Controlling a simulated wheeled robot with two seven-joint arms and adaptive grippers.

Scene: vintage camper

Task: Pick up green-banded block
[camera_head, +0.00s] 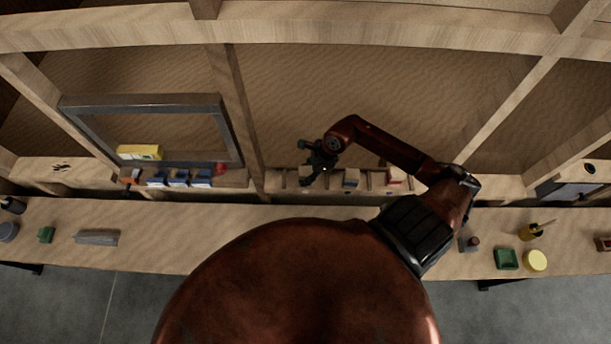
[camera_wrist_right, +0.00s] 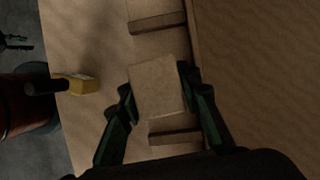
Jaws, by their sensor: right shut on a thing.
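My right gripper (camera_head: 314,168) is above a low wooden rack (camera_head: 333,186) at the back of the bench. In the right wrist view, its two green-dark fingers (camera_wrist_right: 158,99) are shut on a plain tan block (camera_wrist_right: 158,88), one on each side. No green band shows on the faces in view. The block is over a divider of the rack, and whether it touches the rack cannot be told. In the head view the block is not clear behind the gripper. My left gripper does not show.
A blue-marked block (camera_head: 351,178) and a red-marked block (camera_head: 394,179) sit in the rack to the right. Blue boxes (camera_head: 178,178), a yellow box (camera_head: 139,152) and a metal frame (camera_head: 143,101) are left. Small items stand on the bench (camera_head: 168,225); a vertical wooden post (camera_head: 238,112) rises nearby.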

